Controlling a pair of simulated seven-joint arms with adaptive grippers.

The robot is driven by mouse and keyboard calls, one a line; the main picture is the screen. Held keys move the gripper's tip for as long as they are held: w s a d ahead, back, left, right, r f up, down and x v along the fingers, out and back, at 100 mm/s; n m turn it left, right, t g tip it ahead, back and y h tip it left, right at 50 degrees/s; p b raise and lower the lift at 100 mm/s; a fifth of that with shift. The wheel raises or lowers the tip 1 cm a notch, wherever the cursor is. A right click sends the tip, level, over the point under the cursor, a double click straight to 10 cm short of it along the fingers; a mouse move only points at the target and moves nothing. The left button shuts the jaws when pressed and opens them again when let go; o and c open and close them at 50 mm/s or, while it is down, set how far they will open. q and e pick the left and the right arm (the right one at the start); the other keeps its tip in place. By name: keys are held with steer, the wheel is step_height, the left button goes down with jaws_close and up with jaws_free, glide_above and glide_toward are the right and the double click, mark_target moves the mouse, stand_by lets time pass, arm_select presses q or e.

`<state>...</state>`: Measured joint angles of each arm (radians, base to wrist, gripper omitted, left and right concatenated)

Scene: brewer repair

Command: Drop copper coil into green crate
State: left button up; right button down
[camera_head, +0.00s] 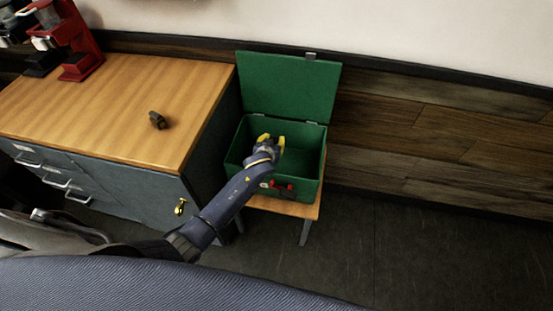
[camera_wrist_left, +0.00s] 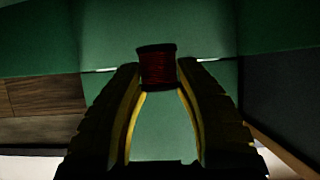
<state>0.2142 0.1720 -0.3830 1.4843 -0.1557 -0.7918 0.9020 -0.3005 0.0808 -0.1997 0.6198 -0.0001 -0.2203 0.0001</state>
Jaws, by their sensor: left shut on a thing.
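The green crate (camera_head: 307,192) stands open on a small wooden stool, its lid (camera_head: 290,88) raised toward the wall. My left gripper (camera_head: 271,139) reaches over the front wall, with its yellow fingers at the crate's opening. In the left wrist view, the copper coil (camera_wrist_left: 157,67), a dark red spool, sits between the fingertips, and the gripper is shut on it. Green crate surfaces (camera_wrist_left: 200,28) fill the background there. The coil cannot be made out in the head view. My right gripper is not in view.
A wooden-topped cabinet (camera_head: 120,100) stands left of the crate, with a small dark part (camera_head: 157,120) on top. A red brewer (camera_head: 80,40) stands at its back left. The stool (camera_head: 312,211) bears the crate, and the floor to the right is clear.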

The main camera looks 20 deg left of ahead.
arm_select(q)
steer(key=o, duration=1.3)
steer(key=shift+s, duration=0.1)
steer(key=v, duration=1.1)
steer(key=shift+s+r, duration=0.25)
steer(key=shift+s, duration=0.1)
